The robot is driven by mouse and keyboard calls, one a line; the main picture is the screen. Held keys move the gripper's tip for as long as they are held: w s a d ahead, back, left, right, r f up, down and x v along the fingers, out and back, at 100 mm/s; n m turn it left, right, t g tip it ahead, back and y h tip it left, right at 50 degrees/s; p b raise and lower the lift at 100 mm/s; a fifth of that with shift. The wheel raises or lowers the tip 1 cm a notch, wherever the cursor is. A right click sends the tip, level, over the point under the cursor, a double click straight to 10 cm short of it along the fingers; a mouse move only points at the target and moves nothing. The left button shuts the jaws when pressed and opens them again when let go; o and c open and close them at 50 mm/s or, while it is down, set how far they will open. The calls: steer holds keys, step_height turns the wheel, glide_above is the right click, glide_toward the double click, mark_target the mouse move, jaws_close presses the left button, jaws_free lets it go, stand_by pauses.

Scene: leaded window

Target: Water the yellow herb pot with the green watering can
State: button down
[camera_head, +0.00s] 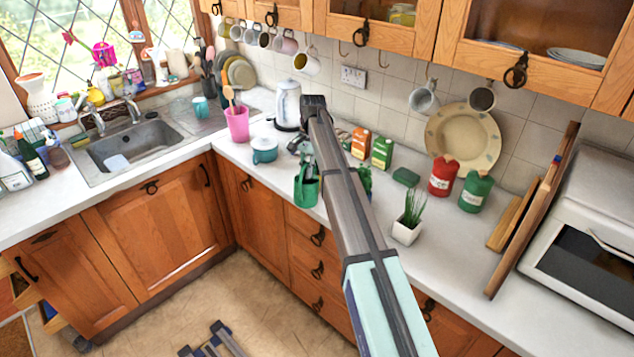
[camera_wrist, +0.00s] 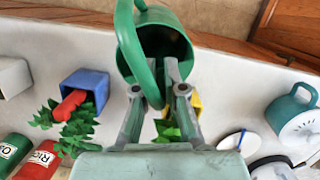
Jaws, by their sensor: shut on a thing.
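The green watering can (camera_head: 306,188) is near the counter's front edge, under my gripper (camera_head: 304,152). In the wrist view my gripper (camera_wrist: 160,78) is shut on the handle of the watering can (camera_wrist: 180,20), and the can's dark opening faces the camera. I cannot tell whether the can touches the counter. The yellow herb pot (camera_wrist: 195,102) shows only partly in the wrist view, behind my gripper's right finger, with green leaves (camera_wrist: 167,132) beside it. In the head view the yellow pot is hidden behind my arm and the can. The can's spout is not clearly visible.
A blue pot (camera_wrist: 92,82) with leaves and a red thing stands left of the can in the wrist view. A white pot (camera_head: 406,233) stands to the right. A teal lidded pot (camera_head: 264,152), pink utensil cup (camera_head: 238,124) and kettle (camera_head: 288,104) stand to the left.

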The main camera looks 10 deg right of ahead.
steer(key=shift+r, duration=0.15)
steer(key=shift+s+a+p+v, duration=0.15)
steer(key=shift+p+v, duration=0.3)
steer(key=shift+v, duration=0.5)
steer(key=shift+s+a+p+v, duration=0.15)
steer(key=shift+p+v, duration=0.25)
steer(key=shift+v, duration=0.55)
steer(key=shift+s+a+p+v, duration=0.15)
steer(key=shift+p+v, duration=0.3)
steer(key=shift+v, duration=0.5)
steer(key=shift+d+r, duration=0.1)
